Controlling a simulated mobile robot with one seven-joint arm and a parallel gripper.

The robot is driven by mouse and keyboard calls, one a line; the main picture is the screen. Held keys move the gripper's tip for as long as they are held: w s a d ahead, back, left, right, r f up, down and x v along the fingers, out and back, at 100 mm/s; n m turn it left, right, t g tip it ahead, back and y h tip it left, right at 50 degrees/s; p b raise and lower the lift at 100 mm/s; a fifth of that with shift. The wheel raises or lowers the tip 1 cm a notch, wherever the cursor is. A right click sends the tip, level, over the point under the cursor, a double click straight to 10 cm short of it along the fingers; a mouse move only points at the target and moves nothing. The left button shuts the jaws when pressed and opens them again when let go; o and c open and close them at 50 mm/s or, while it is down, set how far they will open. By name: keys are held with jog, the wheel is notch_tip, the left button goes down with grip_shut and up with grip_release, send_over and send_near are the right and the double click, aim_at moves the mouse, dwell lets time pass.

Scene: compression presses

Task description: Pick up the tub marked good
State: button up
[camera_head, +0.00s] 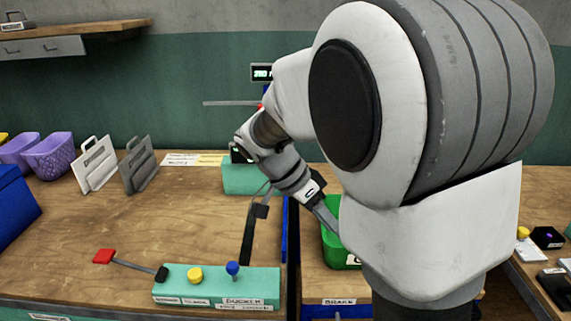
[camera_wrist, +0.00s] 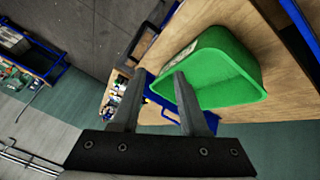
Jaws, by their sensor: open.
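A green tub (camera_head: 333,250) stands on the wooden bench behind my arm, which hides much of it. A white mark on its front is partly covered and I cannot read it whole. In the wrist view the tub (camera_wrist: 222,62) shows tilted in the picture, with a pale label on its side. My gripper (camera_wrist: 159,74) is open, its two fingers apart. One finger overlaps the tub's near rim and the other lies to the left of it. I cannot tell whether either touches. In the head view my gripper (camera_head: 328,217) is at the tub's upper left, partly hidden.
A teal control box (camera_head: 216,286) with yellow and blue knobs stands at the front. A blue rail (camera_head: 285,232) runs beside the tub. Purple baskets (camera_head: 50,157), grey plates (camera_head: 138,166) and a blue bin (camera_head: 14,205) are at left. The left bench middle is clear.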

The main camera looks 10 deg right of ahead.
jog(key=w+f+m+h+b, duration=0.3)
jog(key=w+f+m+h, duration=0.2)
jog(key=w+f+m, duration=0.1)
jog(key=shift+g, duration=0.4)
jog(key=b+x, duration=0.2)
jog(key=x, duration=1.5)
jog(key=shift+d, duration=0.2)
grip_shut()
jog(key=shift+w, duration=0.1)
